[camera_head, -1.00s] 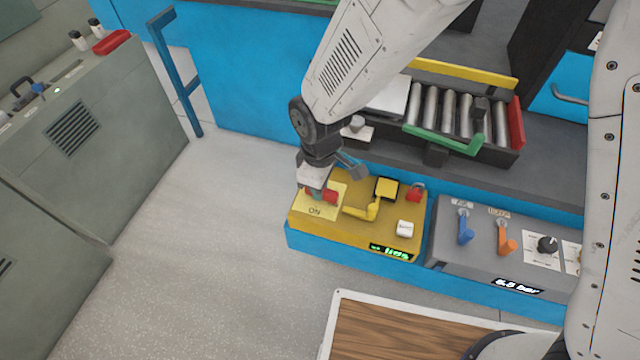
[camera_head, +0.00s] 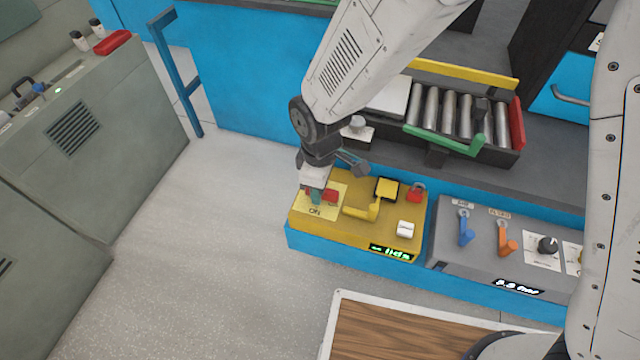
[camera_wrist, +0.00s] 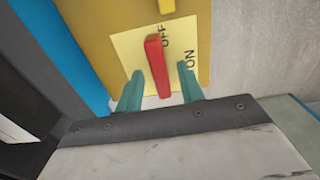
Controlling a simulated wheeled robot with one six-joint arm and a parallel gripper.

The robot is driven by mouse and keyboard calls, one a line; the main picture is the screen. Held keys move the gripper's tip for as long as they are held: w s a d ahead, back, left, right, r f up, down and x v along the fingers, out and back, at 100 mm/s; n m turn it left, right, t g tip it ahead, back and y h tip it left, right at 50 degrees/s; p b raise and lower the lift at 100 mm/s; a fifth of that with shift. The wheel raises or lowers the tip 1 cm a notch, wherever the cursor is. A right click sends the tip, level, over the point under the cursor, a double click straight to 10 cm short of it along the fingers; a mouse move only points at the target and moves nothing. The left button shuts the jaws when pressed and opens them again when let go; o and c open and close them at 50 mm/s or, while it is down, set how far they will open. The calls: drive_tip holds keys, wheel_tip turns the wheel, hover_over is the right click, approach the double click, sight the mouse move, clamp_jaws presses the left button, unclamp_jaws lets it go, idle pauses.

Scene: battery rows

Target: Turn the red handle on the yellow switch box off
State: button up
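The yellow switch box (camera_head: 345,232) stands on a blue bench in the head view. Its red handle (camera_wrist: 157,62) lies over a pale yellow label (camera_wrist: 125,45) marked OFF and ON in the wrist view. The handle also shows partly in the head view (camera_head: 331,196), beside a teal finger. My gripper (camera_wrist: 162,76) is open, with one teal finger on each side of the handle's near end. Gaps show between handle and fingers. I cannot tell which marking the handle is set to.
On the same box are a yellow lever (camera_head: 364,210), a red padlock-like part (camera_head: 415,193) and a white switch (camera_head: 405,229). To the right a grey panel (camera_head: 445,215) carries blue and orange levers. A roller tray (camera_head: 450,110) stands behind. Open floor lies left.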

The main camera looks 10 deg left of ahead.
wheel_tip(320, 180, up, 8)
drive_tip(key=shift+f, duration=0.1)
idle(0.4)
idle(0.5)
drive_tip(key=s+d+r+m, duration=0.4)
drive_tip(key=d+r+m, duration=0.1)
drive_tip(key=d, duration=0.7)
drive_tip(key=s+d+r+m+t, duration=0.1)
drive_tip(key=s+d+r+m, duration=0.3)
drive_tip(key=d, duration=0.8)
drive_tip(key=s+d+r+m, duration=0.5)
drive_tip(key=d+r+m, duration=0.3)
drive_tip(key=d+r, duration=0.2)
drive_tip(key=d, duration=0.2)
drive_tip(key=shift+d+r, duration=0.4)
